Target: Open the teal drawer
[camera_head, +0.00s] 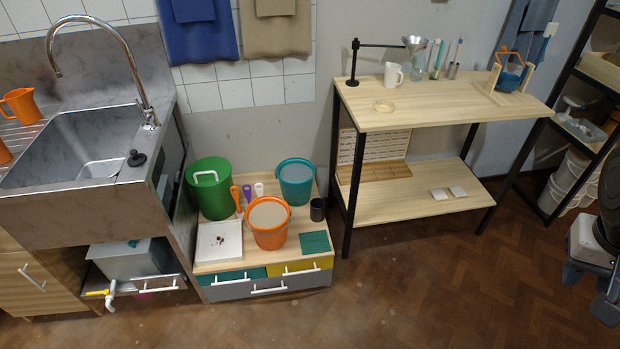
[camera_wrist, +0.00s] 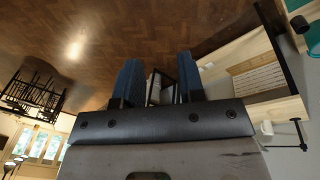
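The teal drawer (camera_head: 222,275) is the upper left front of a low wooden cabinet and has a white bar handle (camera_head: 232,281). Its front looks flush with its neighbours, so it appears shut. A yellow drawer (camera_head: 318,266) is to its right and a wide grey drawer (camera_head: 310,285) below. My gripper (camera_wrist: 159,82) shows in the wrist view with its two blue fingers apart and nothing held between them. It is away from the drawer, which I cannot make out in the wrist view.
The cabinet top holds an orange bucket (camera_head: 268,228), a green bin (camera_head: 209,190), a teal bucket (camera_head: 295,185) and a white tray (camera_head: 219,243). A sink unit (camera_head: 75,205) stands left; a wooden workbench (camera_head: 450,107) stands right. Floor (camera_head: 390,285) before the cabinet is clear.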

